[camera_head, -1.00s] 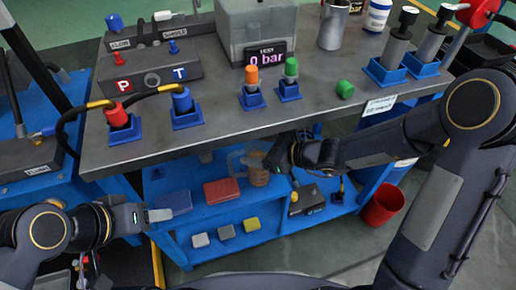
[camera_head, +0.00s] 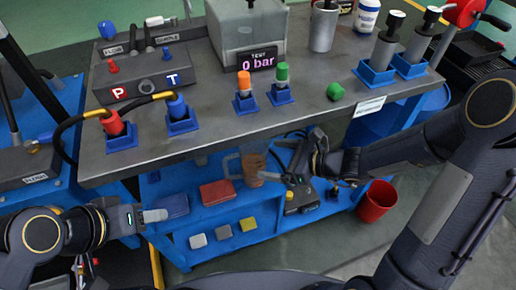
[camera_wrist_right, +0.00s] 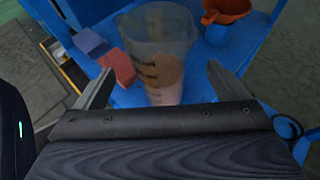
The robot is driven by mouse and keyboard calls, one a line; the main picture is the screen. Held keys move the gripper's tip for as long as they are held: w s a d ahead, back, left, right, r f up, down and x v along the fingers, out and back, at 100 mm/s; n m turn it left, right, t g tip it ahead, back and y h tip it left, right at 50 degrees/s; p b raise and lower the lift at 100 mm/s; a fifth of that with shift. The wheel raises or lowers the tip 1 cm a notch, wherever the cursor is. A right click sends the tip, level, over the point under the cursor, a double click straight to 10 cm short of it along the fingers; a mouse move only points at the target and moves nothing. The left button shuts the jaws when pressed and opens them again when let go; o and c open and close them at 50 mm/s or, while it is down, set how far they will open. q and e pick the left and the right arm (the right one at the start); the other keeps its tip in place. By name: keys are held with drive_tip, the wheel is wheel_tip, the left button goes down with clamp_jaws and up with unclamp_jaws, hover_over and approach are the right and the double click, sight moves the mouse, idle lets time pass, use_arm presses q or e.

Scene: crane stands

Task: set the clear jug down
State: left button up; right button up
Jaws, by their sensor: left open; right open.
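The clear jug (camera_head: 251,168) stands upright on the blue shelf under the bench top, with brownish contents. In the right wrist view the jug (camera_wrist_right: 160,50) is ahead of and between the fingers of my right gripper (camera_wrist_right: 163,88), which are spread wide with gaps on both sides. In the head view my right gripper (camera_head: 284,163) is just right of the jug, open and apart from it as far as I can tell. My left gripper (camera_head: 160,215) is at the lower left, open and empty, in front of the shelf.
A red box (camera_head: 217,192) and a blue box (camera_head: 174,205) lie left of the jug. Small grey and yellow blocks (camera_head: 248,224) sit at the front. The bench top (camera_head: 215,135) overhangs the shelf. A red bucket (camera_head: 375,202) stands at the right.

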drive_tip(key=s+d+r+n+h, duration=0.4)
drive_tip(key=s+d+n, duration=0.3)
drive_tip(key=s+n, duration=0.3)
drive_tip(key=s+d+r+n+h, duration=0.4)
drive_tip(key=s+d+r+n, duration=0.3)
drive_tip(key=s+n, duration=0.2)
drive_tip(key=n+p, duration=0.1)
drive_tip(key=n, duration=0.1)
drive_tip(key=shift+s+n, duration=0.4)
wheel_tip(320, 180, up, 26)
drive_tip(key=p, duration=2.6)
